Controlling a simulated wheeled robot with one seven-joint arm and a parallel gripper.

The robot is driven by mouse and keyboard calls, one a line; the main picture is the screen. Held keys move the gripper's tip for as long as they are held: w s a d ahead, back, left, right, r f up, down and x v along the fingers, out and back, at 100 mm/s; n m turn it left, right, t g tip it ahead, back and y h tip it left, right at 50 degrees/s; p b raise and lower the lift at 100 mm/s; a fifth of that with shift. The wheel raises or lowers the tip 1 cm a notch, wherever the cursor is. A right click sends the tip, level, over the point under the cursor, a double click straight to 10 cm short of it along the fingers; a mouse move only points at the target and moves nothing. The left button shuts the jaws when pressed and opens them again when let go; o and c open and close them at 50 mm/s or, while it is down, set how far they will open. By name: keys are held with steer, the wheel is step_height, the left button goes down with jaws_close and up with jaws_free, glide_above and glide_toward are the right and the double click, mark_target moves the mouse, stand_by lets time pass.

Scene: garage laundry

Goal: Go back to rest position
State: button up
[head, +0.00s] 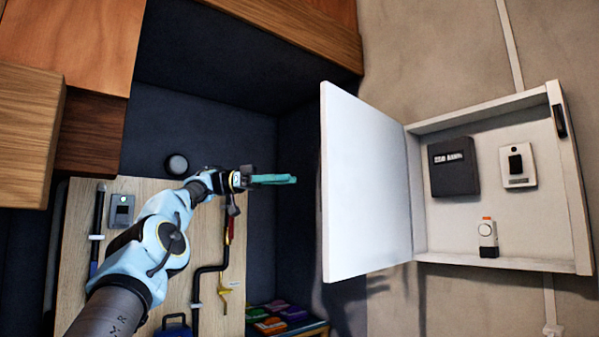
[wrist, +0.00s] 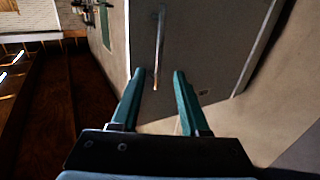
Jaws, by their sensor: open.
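My gripper (head: 272,179) is at the end of my outstretched arm, left of the open cabinet door in the head view. Its green fingers point right, toward the door. In the wrist view the two fingers of my gripper (wrist: 156,75) stand apart with nothing between them. The white wall cabinet (head: 490,266) is at the right, and its door (head: 366,185) stands open to the left. Inside are a dark box (head: 453,170), a switch plate (head: 517,165) and a small white device with an orange top (head: 487,238).
A wooden tool board (head: 150,200) with hanging tools is behind my arm. Wooden cabinets (head: 70,35) hang at the upper left. Several coloured items (head: 271,326) lie on a low surface below my gripper. A bare wall (head: 440,50) surrounds the cabinet.

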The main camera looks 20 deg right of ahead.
steer(key=shift+w+a, duration=0.25)
steer(key=shift+a, duration=0.1)
steer(key=shift+d, duration=0.1)
steer(key=d+f+n+t+y, duration=0.1)
steer(key=d+f+n+t, duration=0.4)
steer(key=d+f+n, duration=0.3)
steer(key=a+f+n+t+y+p, duration=0.1)
steer(key=a+f+n+t+y, duration=0.2)
steer(key=f, duration=0.5)
steer(key=a+f+n+t+y+p, duration=0.1)
steer(key=a+f+n, duration=0.25)
steer(key=f, duration=0.35)
steer(key=s+a+f+n+t+y, duration=0.2)
steer(key=a+f+n+y, duration=0.1)
steer(key=a+f, duration=0.5)
steer(key=s+a+f+n+t+y, duration=0.1)
steer(key=s+a+f+n+y, duration=0.2)
steer(key=a+f, duration=0.5)
steer(key=s+a+f+n+y, duration=0.1)
steer(key=s+a+f+n, duration=0.1)
steer(key=s+a, duration=0.5)
steer(key=s+a+f+n+t+y+p, duration=0.1)
steer(key=s+a+f+n, duration=0.1)
steer(key=s+a, duration=0.5)
steer(key=a+f, duration=0.1)
steer(key=a, duration=0.3)
steer(key=shift+f+n+t, duration=0.25)
steer(key=shift+n+t, duration=0.05)
steer(key=shift+n, duration=0.05)
